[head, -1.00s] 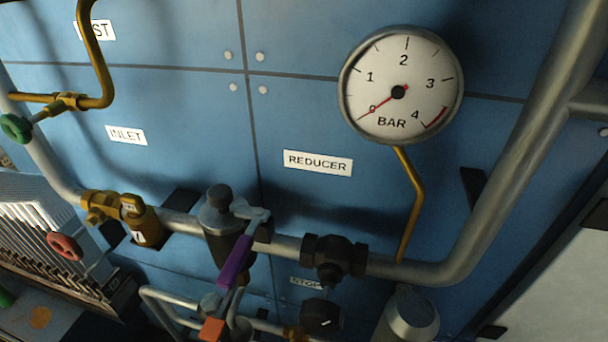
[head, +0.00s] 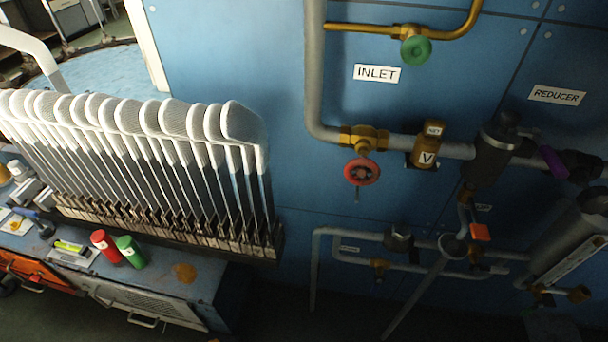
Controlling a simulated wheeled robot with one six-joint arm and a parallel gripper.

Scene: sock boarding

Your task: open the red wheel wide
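The red wheel (head: 361,172) is a small round handwheel facing outward. It sits just below a brass valve body (head: 364,138) on the grey pipe, under the white INLET label (head: 377,73). A thin stem shows below the wheel. How far the valve is turned cannot be told. My gripper is not in this view, and nothing touches the wheel.
A green wheel (head: 416,51) sits above on a brass pipe. A brass fitting marked V (head: 427,148) stands right of the red wheel. A rack of sock boards (head: 160,140) fills the left. Lower pipes (head: 350,236) run below.

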